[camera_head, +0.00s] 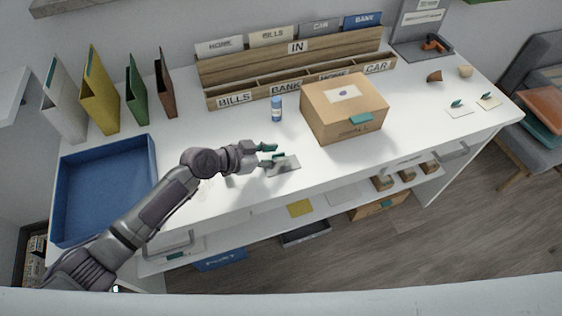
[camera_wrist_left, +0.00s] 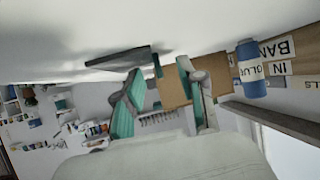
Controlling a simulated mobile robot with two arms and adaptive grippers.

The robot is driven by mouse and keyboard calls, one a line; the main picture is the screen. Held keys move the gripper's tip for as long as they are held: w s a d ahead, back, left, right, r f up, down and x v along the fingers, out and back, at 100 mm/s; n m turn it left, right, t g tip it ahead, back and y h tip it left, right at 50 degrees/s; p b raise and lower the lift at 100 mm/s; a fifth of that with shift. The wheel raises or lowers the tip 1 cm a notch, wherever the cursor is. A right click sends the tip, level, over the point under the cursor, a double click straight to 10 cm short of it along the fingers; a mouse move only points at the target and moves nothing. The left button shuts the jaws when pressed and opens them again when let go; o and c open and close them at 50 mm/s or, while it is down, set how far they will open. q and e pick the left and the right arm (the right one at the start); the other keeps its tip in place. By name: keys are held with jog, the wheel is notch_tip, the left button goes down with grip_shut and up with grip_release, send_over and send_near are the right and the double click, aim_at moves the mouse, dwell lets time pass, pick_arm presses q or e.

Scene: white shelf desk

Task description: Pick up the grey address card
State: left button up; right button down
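The grey address card (camera_head: 285,167) lies on the white desk near its front edge, left of the cardboard box. In the left wrist view a dark grey slab that looks like the card (camera_wrist_left: 116,61) shows nearly edge-on, with a small teal piece at its right end. My left gripper (camera_head: 268,153) is just above and beside the card, partly covering its left side. Its teal-padded fingers stand apart, and in the left wrist view the gripper (camera_wrist_left: 160,82) is open with no card clearly between the fingers. My right gripper is not in view.
The cardboard box (camera_head: 345,115) stands right of the card, a blue glue bottle (camera_head: 276,109) behind it. A blue tray (camera_head: 152,165) is at left, upright folders (camera_head: 98,92) behind it. A wooden sorter (camera_head: 300,70) lines the back. Other small cards (camera_head: 459,112) lie at right.

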pick_arm(q)
grip_shut()
